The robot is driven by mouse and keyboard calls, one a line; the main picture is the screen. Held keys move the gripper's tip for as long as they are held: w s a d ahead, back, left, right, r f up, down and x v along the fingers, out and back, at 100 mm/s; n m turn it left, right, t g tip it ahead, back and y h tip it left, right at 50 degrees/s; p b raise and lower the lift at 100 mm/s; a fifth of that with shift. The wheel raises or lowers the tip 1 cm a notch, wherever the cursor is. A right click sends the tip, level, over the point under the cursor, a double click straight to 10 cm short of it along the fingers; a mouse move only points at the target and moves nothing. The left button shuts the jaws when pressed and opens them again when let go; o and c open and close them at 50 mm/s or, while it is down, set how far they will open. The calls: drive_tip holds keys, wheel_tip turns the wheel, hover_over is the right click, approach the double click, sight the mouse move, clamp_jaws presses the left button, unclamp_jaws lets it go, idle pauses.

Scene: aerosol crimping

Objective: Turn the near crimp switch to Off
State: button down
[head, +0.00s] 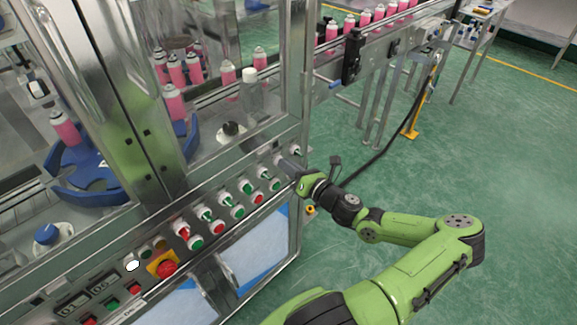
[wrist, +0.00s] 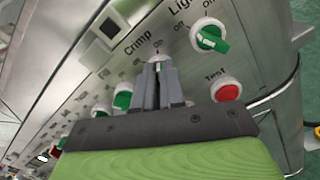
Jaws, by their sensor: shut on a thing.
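The crimp switch (wrist: 158,55) is under the "Crimp" label in the wrist view. Only part of its pale collar and a little of its knob show, and its setting cannot be read. My gripper (wrist: 159,75) is shut on its knob, with one grey finger on each side. In the head view my gripper (head: 287,166) is at the right end of the machine's control panel, and its fingers hide most of the switch.
A green light switch (wrist: 209,37) is just right of my fingers, and a red test button (wrist: 227,91) is below it. Several red and green controls (head: 204,213) run along the panel to the left. Green floor (head: 480,140) is clear to the right.

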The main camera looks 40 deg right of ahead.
drive_tip(key=n, duration=0.4)
drive_tip(key=n+p, duration=0.1)
drive_tip(key=n, duration=0.3)
drive_tip(key=n+p, duration=0.1)
drive_tip(key=n, duration=0.2)
drive_tip(key=shift+a+n, duration=0.3)
drive_tip(key=shift+n, duration=0.1)
idle(0.4)
drive_tip(key=c, duration=1.2)
unclamp_jaws()
drive_tip(key=shift+s, duration=0.1)
